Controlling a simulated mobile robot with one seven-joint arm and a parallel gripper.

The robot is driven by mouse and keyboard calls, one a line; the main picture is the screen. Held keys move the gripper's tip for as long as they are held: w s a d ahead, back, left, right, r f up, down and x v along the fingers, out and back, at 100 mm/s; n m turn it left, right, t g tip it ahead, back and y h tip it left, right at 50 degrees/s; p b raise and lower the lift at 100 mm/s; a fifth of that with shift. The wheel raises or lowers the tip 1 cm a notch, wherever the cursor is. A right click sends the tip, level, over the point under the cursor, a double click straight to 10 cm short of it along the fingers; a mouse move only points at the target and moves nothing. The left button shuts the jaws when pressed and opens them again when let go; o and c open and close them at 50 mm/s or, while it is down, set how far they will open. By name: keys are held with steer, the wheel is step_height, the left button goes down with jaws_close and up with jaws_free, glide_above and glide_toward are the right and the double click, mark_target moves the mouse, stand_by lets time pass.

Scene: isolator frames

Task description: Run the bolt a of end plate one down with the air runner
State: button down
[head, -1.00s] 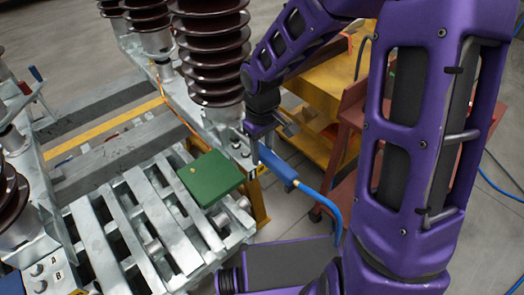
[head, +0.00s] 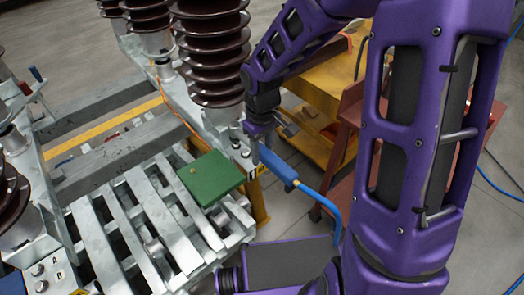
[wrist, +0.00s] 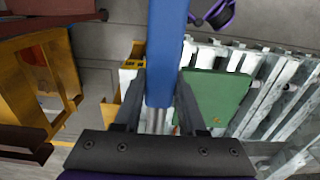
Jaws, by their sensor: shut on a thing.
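My gripper (head: 262,148) is shut on the blue air runner (head: 281,170), beside the foot of the brown ribbed insulator. In the wrist view the blue runner body (wrist: 166,50) lies between my two fingers (wrist: 158,100). A blue hose (head: 328,205) trails from it to the lower right. The end plate marked 1 (head: 250,174) is just left of and below my gripper. Small bolt heads show on it (head: 236,146), but I cannot read which is a. The runner's nose is mostly hidden, so I cannot tell whether it touches a bolt.
A green box (head: 211,178) rests on the slatted grey metal frame (head: 128,222), close left of the runner. Brown insulators (head: 210,50) rise behind. A second plate with A and B marks (head: 42,268) is at lower left. A yellow cart (head: 310,125) and a red-brown cart stand right.

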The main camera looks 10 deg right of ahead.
steer(key=shift+f+b, duration=0.9)
steer(key=shift+f, duration=0.55)
stand_by(2.5)
steer(key=shift+r, duration=0.1)
steer(key=shift+r+p, duration=3.1)
steer(key=shift+r, duration=0.35)
